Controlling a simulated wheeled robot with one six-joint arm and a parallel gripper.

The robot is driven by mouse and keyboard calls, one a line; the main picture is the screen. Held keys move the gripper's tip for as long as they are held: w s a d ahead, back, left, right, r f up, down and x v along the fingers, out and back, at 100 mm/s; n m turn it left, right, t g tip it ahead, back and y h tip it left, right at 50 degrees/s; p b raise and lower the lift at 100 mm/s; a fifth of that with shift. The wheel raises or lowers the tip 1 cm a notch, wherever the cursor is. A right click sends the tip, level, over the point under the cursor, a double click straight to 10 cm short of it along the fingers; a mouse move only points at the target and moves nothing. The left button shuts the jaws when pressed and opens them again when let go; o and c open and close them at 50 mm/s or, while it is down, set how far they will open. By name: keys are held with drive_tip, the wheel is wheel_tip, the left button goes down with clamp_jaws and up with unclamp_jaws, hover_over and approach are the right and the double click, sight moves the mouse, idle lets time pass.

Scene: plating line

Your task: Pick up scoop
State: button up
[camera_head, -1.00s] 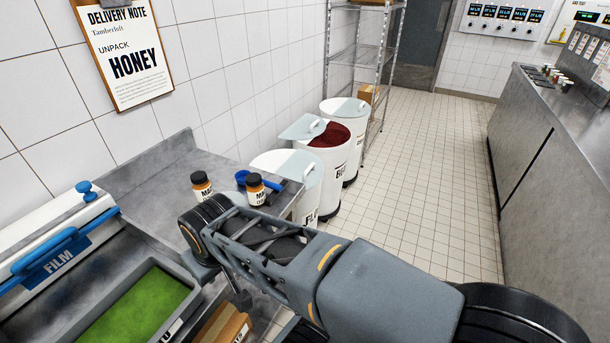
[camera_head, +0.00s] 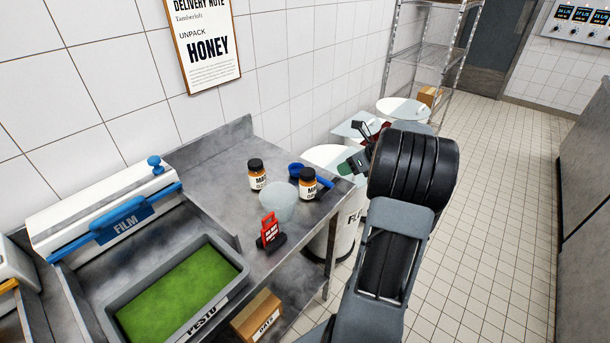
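A pesto tray (camera_head: 240,262), film dispenser (camera_head: 115,222) and oats box (camera_head: 258,313) are nearer. White bins (camera_head: 333,155) stand beyond the table; the tiled floor (camera_head: 495,175) is clear.

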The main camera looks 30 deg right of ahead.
sight(320, 178)
drive_tip(key=x, duration=1.2)
drive_tip(key=shift+w+p, duration=0.2)
drive_tip(key=shift+p, duration=0.15)
drive_tip(key=shift+c, duration=0.2)
clamp_jaws()
